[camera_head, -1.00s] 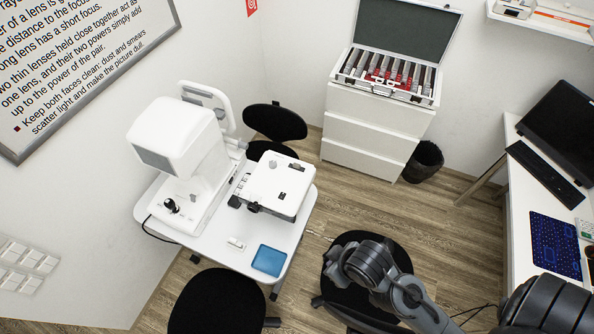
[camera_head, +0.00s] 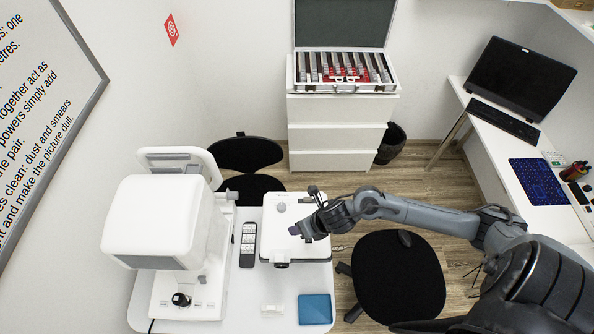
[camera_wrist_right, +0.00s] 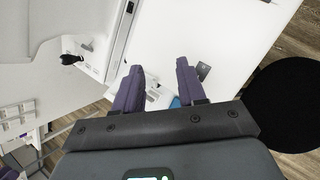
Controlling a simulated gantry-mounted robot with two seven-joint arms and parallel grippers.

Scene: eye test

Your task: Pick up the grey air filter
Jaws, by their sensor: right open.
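I cannot pick out a grey air filter in either view. My right gripper (camera_head: 306,230) is above the right side of the white box-shaped device (camera_head: 284,245) on the white table. In the right wrist view its two purple fingers (camera_wrist_right: 159,68) are apart with nothing held. A small grey item (camera_wrist_right: 204,71) shows near one fingertip there, too small to identify.
A large white eye instrument (camera_head: 160,225) stands left on the table, with a dark remote (camera_head: 248,245) beside it. A blue square (camera_head: 315,309) and small white item (camera_head: 272,310) lie in front. A black chair (camera_head: 400,280) stands right. An open lens case (camera_head: 345,70) sits on drawers behind.

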